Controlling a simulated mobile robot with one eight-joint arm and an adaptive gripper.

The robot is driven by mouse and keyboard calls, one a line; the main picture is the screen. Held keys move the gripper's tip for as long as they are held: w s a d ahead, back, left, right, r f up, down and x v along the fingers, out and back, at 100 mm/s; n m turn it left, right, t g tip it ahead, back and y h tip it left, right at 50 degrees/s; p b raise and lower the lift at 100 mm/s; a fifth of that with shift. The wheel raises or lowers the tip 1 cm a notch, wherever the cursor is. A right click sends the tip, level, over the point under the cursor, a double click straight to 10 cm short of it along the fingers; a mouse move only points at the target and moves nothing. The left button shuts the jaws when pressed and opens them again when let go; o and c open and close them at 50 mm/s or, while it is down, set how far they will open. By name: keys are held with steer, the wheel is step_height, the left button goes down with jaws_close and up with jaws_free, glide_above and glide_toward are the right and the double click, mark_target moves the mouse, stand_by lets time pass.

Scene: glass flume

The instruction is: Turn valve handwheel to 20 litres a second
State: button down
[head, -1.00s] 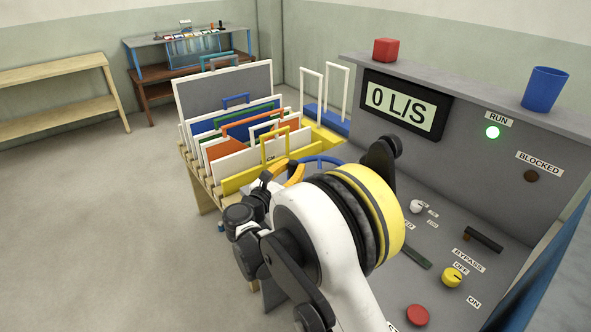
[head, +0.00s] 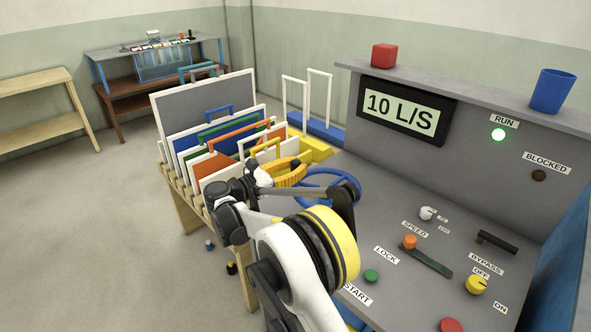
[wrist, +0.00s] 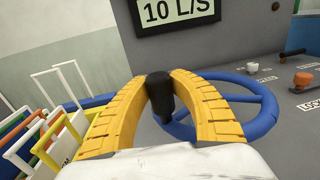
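The blue valve handwheel (head: 345,178) lies on the grey console top, partly hidden behind my arm in the head view. In the wrist view its rim (wrist: 268,112) and spokes show behind my fingers. My gripper (wrist: 160,84) has its two yellow fingers closed on the handwheel's black knob (wrist: 160,100), one fingertip on each side. In the head view my gripper (head: 299,172) is at the wheel's left side, and the knob cannot be made out there. The display (head: 403,110) reads 10 L/S.
A rack of framed panels (head: 205,185) stands close on the left.

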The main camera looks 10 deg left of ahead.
steer(key=shift+w+d+r, duration=0.1)
steer(key=shift+w, duration=1.2)
stand_by(0.6)
steer(key=c, duration=1.1)
jaws_free()
steer(key=shift+a, duration=0.35)
steer(key=shift+d, duration=0.1)
steer(key=shift+d, duration=0.1)
steer(key=v, duration=1.2)
steer(key=shift+c, duration=0.2)
